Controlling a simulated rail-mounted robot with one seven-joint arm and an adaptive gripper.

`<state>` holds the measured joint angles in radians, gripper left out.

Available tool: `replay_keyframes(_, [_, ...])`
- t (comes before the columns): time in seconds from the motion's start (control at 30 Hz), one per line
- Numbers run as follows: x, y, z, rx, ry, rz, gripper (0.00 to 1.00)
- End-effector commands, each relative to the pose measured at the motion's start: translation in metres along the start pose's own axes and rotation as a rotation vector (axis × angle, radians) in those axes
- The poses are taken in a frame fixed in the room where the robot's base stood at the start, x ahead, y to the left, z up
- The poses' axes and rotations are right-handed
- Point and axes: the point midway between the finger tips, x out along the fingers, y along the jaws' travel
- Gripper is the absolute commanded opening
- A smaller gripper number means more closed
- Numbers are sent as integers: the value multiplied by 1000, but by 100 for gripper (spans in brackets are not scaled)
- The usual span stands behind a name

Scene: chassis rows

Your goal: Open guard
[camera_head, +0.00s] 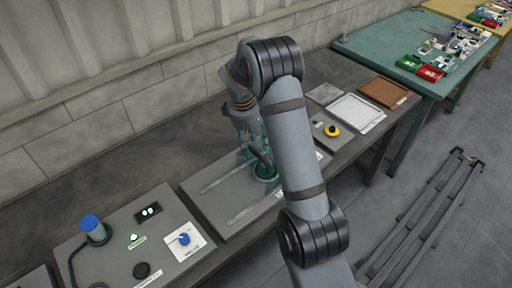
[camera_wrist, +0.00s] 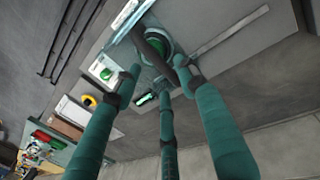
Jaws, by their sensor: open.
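The guard (camera_wrist: 137,22) looks like a clear panel with pale edges, beside a dark bar or handle (camera_wrist: 153,47). In the head view the dark bar (camera_head: 260,155) shows over a green round part (camera_head: 266,172) on a grey plate with two pale rails. The green part also shows in the wrist view (camera_wrist: 155,36). My gripper (camera_wrist: 157,80) has teal fingers, spread open around empty space just short of the bar. In the head view my gripper (camera_head: 247,140) is partly hidden by my arm. I cannot tell whether the guard is open or shut.
A panel with a blue-capped cylinder (camera_head: 91,229) and a blue knob (camera_head: 184,239) is at the left. The wall runs close behind the bench.

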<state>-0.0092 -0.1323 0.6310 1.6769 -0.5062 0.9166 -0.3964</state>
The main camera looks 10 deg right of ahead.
Motion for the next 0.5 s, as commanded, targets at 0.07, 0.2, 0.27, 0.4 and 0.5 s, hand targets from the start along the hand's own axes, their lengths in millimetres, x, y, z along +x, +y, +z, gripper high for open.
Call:
replay_keyframes(0.07, [12, 0, 2, 1, -5, -2, 41])
replay_keyframes(0.2, [26, 1, 1, 2, -2, -1, 41])
replay_keyframes(0.27, [29, 1, 1, 3, 0, -1, 41])
replay_keyframes(0.4, [32, 0, 0, 3, 0, -1, 41])
replay_keyframes(0.5, [32, 0, 0, 3, 1, -1, 41])
